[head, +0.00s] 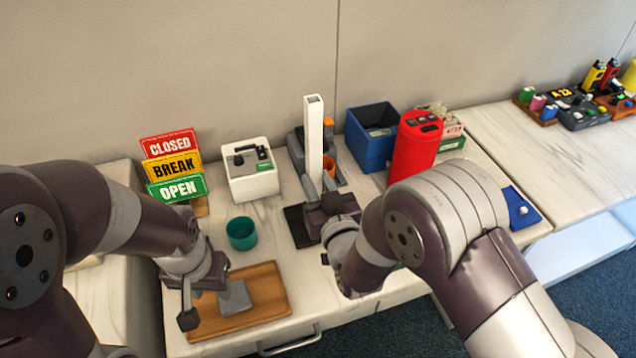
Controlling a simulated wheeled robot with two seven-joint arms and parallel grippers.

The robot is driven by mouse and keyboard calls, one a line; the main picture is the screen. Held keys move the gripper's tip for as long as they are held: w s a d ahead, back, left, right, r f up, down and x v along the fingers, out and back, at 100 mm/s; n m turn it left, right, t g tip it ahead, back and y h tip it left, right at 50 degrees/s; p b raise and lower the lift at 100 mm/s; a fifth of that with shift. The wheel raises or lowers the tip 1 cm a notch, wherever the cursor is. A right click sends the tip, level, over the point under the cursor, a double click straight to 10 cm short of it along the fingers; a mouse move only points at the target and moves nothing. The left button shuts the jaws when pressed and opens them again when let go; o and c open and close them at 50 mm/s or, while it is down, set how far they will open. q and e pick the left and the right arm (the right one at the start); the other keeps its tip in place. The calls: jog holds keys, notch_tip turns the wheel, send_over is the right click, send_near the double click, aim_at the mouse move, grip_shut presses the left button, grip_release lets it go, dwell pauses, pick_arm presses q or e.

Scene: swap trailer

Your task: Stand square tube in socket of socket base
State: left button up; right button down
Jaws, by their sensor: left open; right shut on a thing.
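The white square tube (314,140) stands upright, its open end at the top. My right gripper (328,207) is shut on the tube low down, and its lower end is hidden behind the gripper. A dark flat plate (299,226), which looks like the socket base, lies on the counter just left of and under the gripper. Its socket is hidden, so I cannot tell whether the tube is in it. My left gripper (208,303) is open over the wooden tray (264,286), left of the plate. A grey block-like shape (235,298) is beside its fingers.
A teal cup (241,234) stands between the tray and plate. A dark device with orange parts (331,166) is close behind the tube. A white box (250,172), stacked signs (175,167), a blue bin (370,147) and a red canister (414,150) line the back.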

pick_arm(q)
jog(key=shift+f, duration=0.25)
pick_arm(e)
jog(key=shift+f, duration=0.25)
pick_arm(q)
jog(key=shift+f, duration=0.1)
jog(key=shift+f+b, duration=0.75)
jog(key=shift+b, duration=0.15)
pick_arm(e)
jog(key=shift+f, duration=0.85)
pick_arm(q)
jog(key=shift+f+b, duration=0.3)
jog(key=shift+b, duration=0.05)
pick_arm(e)
jog(key=shift+f, duration=0.25)
jog(key=shift+c, duration=1.2)
grip_release()
